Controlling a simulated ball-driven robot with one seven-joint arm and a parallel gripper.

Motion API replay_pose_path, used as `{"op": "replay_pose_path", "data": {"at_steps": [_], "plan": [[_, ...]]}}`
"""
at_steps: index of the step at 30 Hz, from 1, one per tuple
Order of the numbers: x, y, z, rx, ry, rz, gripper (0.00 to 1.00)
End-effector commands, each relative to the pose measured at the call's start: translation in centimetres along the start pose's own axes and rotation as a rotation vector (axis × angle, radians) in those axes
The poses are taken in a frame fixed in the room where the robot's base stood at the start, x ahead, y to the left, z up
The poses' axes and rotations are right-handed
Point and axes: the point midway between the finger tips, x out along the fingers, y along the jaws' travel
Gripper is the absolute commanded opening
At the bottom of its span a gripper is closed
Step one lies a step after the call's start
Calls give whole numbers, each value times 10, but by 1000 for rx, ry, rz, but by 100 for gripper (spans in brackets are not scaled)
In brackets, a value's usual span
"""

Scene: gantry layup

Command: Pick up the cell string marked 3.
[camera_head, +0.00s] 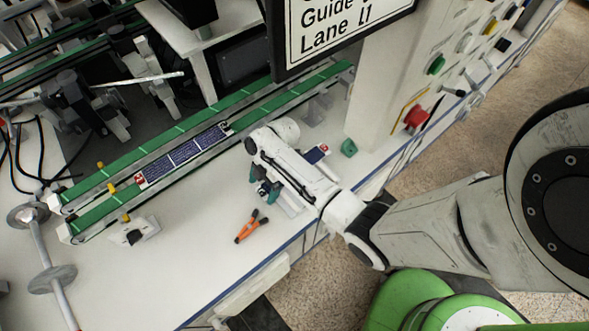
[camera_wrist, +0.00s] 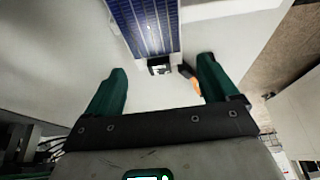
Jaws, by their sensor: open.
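A blue cell string (camera_wrist: 146,24) lies on the white bench ahead of my gripper (camera_wrist: 161,65) in the wrist view. A small black-and-white fitting sits at its near end, roughly between the two teal fingers. The fingers are apart, with nothing held. In the head view my arm hides most of this string; a blue end with a red tag (camera_head: 322,148) shows beyond the arm. My gripper's teal fingers (camera_head: 264,186) show low over the bench. A second cell string (camera_head: 185,153) lies on the green conveyor, with a red tag at its left end. I cannot read a 3 on either.
Orange-handled pliers (camera_head: 250,227) lie on the bench close to my gripper. The green conveyor (camera_head: 112,206) runs diagonally behind it. A teal block (camera_head: 348,148) and a white pillar with a red button (camera_head: 416,116) stand to the right.

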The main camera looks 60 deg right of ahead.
Motion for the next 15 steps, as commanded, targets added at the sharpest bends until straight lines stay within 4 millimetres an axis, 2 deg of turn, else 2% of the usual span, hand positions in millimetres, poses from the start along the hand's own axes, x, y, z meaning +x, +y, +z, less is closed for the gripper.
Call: {"op": "replay_pose_path", "data": {"at_steps": [8, 15], "plan": [[5, 0, 0, 0, 0, 1, 87], [4, 0, 0, 1, 0, 1, 66]]}}
